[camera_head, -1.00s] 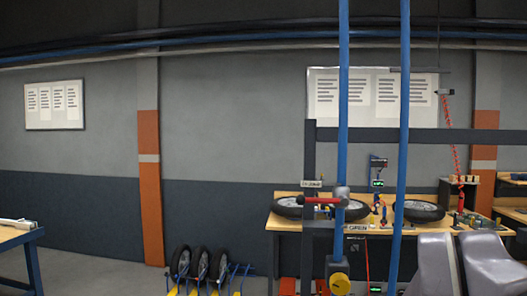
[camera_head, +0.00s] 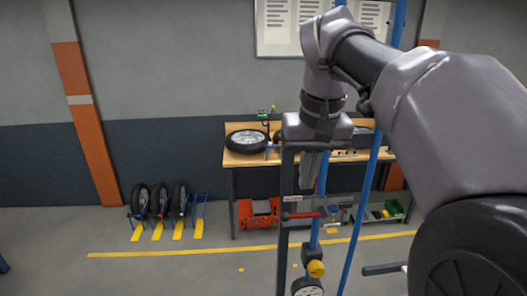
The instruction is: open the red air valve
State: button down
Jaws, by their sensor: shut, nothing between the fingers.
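The red air valve (camera_head: 302,214) has a red lever lying about level, reaching left from its grey pivot on a vertical blue pipe (camera_head: 321,186). The lever lies crosswise to the pipe. A small label plate (camera_head: 292,198) sits just above the lever's left end; its text is too small to read surely. My gripper (camera_head: 307,184) points down from the upper right, its fingers shut and empty. In the picture its tips are just above the lever, with a small gap; the depth between them is hard to tell. My gripper's body hides part of the pipe.
A dark upright post (camera_head: 284,240) stands beside the valve. Below are a yellow knob (camera_head: 316,269) and a round gauge (camera_head: 307,287). A second blue pipe (camera_head: 361,215) runs to the right. Behind is a workbench (camera_head: 240,158) with a wheel (camera_head: 247,140).

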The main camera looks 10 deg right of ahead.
notch_tip(320, 180, up, 3)
jog(key=w+p, duration=0.1)
jog(key=b, duration=0.2)
send_near(299, 215)
jog(key=x, duration=0.7)
jog(key=shift+r, duration=0.1)
jog(key=shift+a+h, duration=0.1)
jog(key=shift+h, duration=0.2)
